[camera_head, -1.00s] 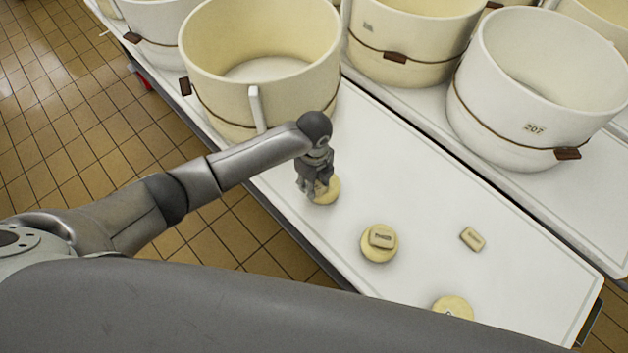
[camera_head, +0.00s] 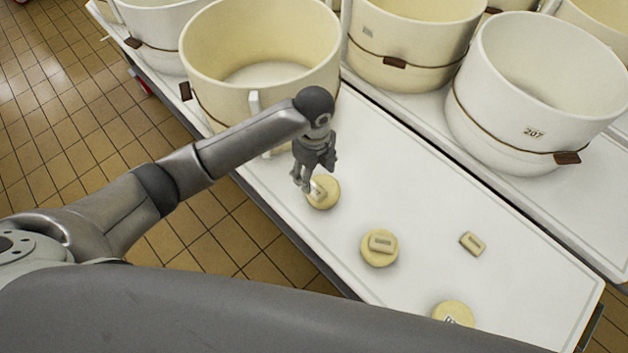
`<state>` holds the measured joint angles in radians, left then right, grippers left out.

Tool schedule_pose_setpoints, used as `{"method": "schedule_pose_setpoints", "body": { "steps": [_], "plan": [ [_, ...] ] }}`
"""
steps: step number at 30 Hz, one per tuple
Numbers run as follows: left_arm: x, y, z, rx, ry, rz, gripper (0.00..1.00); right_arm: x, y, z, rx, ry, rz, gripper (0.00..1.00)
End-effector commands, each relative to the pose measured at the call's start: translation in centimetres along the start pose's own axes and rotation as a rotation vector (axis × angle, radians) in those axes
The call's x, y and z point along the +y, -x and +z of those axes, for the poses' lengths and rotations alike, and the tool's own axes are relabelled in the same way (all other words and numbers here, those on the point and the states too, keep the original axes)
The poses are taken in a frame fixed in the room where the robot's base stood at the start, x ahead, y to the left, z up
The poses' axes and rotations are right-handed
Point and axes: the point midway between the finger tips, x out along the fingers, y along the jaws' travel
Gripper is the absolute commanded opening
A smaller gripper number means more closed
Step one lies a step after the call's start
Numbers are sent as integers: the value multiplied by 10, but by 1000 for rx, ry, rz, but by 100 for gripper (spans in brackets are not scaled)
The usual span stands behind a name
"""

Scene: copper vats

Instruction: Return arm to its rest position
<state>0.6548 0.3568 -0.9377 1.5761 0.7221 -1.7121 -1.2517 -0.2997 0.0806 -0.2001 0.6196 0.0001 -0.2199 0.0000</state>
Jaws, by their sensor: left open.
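My left arm reaches in from the left over the white table (camera_head: 400,180). Its left gripper (camera_head: 303,186) is open and points down, empty as far as I can see. It is just above and to the left of a round yellow cheese (camera_head: 325,194), which has a small pale block on top, partly hidden by the fingers. My right gripper is not in view.
Another round cheese (camera_head: 379,249) carries a labelled block (camera_head: 381,242). A loose block (camera_head: 473,243) lies to its right. A third cheese (camera_head: 453,313) is at the front edge. A large cream vat (camera_head: 215,75) and a vat marked 207 (camera_head: 500,120) stand behind.

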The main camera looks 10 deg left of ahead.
Motion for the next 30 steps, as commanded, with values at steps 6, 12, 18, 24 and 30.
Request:
{"method": "schedule_pose_setpoints", "body": {
  "steps": [6,12,18,24,30],
  "plan": [
    [0,33,0,-1,0,-1,62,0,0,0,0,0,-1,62],
    [0,42,0,0,0,0,62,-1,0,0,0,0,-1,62],
    [3,38,-7,12,19,-8,62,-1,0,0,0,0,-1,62],
    [19,22,-44,97,208,-75,62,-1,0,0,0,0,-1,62],
    [46,13,-73,202,550,-153,62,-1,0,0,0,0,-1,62]
  ]
}}
